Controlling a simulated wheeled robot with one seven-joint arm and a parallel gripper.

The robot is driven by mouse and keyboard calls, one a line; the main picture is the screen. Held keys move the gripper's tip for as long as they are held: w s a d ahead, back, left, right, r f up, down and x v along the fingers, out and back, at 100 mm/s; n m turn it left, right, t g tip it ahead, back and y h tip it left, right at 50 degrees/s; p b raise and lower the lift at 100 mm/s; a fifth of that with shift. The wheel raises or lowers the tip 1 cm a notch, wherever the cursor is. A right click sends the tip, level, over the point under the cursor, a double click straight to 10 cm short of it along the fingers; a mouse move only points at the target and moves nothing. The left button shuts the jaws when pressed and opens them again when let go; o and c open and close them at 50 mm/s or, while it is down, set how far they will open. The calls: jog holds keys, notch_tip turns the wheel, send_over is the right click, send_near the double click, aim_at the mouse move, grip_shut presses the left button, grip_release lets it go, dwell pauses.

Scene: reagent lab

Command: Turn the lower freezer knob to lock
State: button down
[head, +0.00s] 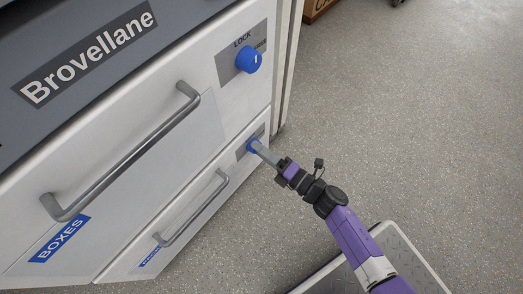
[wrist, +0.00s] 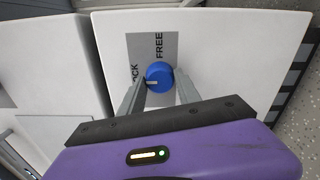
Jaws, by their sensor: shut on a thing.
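The lower freezer knob (head: 253,146) is a round blue knob on a grey label plate at the right end of the lower drawer front. It also shows in the wrist view (wrist: 159,75), with a pale pointer mark on its left side, towards the label end reading "...CK"; the other end reads "FREE". My gripper (head: 259,149) reaches the knob from the right. Its two fingers are shut on the knob, one on each side, as the wrist view shows (wrist: 160,88). The fingers partly cover the plate.
The upper drawer has its own blue knob (head: 249,59) beside the word LOCK, and a long grey handle (head: 125,155). The lower drawer has a grey handle (head: 192,211) left of my gripper. Both drawers look closed. The speckled floor (head: 400,110) on the right is open.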

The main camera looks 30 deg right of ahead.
dwell(0.3)
jog(key=c, duration=0.9)
grip_release()
jog(key=shift+o, duration=0.2)
jog(key=p+v, duration=0.2)
jog(key=v, duration=0.6)
jog(key=shift+w, duration=0.1)
